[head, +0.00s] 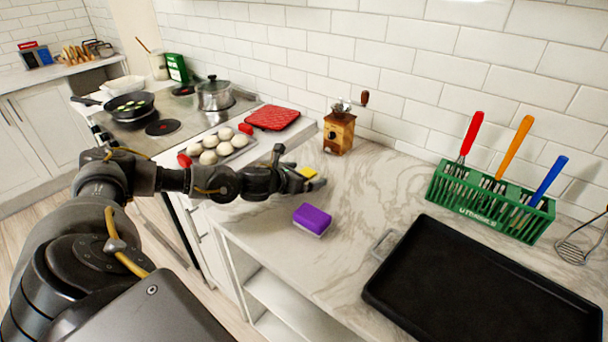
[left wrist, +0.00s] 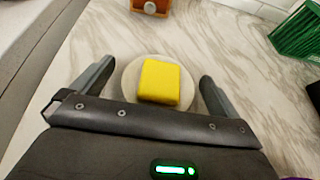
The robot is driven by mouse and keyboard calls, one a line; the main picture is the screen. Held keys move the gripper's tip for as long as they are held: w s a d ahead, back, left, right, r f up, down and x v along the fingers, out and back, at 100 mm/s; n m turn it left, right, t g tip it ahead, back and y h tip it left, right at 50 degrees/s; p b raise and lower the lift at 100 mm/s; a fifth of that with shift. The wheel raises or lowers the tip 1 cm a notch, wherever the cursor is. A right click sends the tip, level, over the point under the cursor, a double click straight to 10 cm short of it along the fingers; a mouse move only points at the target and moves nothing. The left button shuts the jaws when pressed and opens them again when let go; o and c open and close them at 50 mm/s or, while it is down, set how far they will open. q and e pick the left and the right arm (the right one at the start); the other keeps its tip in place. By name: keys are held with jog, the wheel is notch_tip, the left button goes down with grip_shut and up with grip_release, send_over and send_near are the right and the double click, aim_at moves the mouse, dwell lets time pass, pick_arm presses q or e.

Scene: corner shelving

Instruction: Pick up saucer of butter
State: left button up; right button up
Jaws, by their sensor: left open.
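The yellow block of butter (left wrist: 159,82) sits on a pale round saucer (left wrist: 132,86) on the marble counter, seen in the left wrist view. In the head view the butter (head: 307,172) shows at the tip of my left arm, and most of the saucer is hidden by the gripper. My left gripper (left wrist: 152,82) is open, with one finger on each side of the saucer. I cannot tell whether the fingers touch the rim. My right gripper is not in view.
A purple and white sponge (head: 312,219) lies nearby on the counter. A wooden coffee grinder (head: 339,132) stands behind. A black tray (head: 480,285) and a green utensil rack (head: 488,203) are at the right. A tray of dough balls (head: 218,150) and a red trivet (head: 271,117) are at the left.

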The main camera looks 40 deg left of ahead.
pick_arm(q)
jog(key=c, duration=1.2)
jog(key=shift+c, duration=0.5)
jog(key=shift+r, duration=0.15)
